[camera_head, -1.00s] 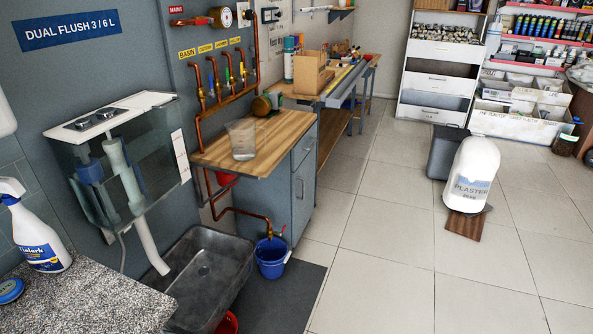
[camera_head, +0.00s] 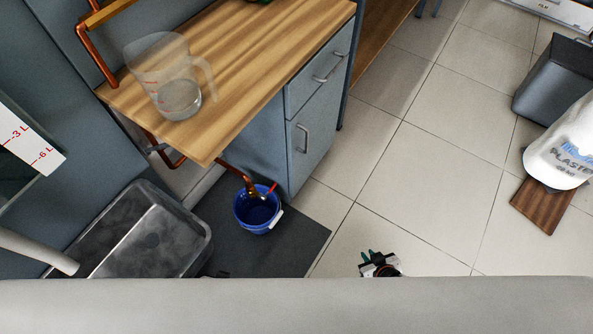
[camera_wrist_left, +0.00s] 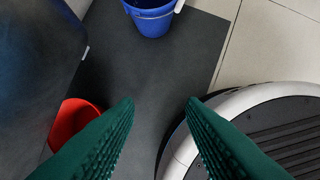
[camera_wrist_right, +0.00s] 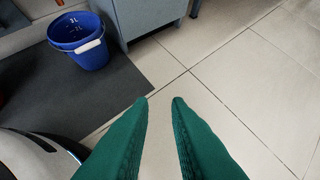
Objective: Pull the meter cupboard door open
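The grey cupboard (camera_head: 262,140) under the wooden worktop is the only cupboard with a door I see; no label shows that it is the meter cupboard. Its door (camera_head: 318,148) is shut, with a vertical metal handle (camera_head: 303,138), below a drawer. The cupboard's lower part shows in the right wrist view (camera_wrist_right: 150,14). My right gripper (camera_head: 369,255) is low over the floor tiles, apart from the door, to its lower right in the head view. Its green fingers (camera_wrist_right: 160,100) are apart and empty. My left gripper (camera_wrist_left: 160,100) is open and empty over the dark mat, outside the head view.
A blue bucket (camera_head: 257,212) stands on the dark mat (camera_head: 290,240) close by the cupboard. A metal sink (camera_head: 140,235) lies left of it, and a red bucket (camera_wrist_left: 75,120) is near my left gripper. A clear jug (camera_head: 165,75) stands on the worktop (camera_head: 230,50). Tiles before the door are clear.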

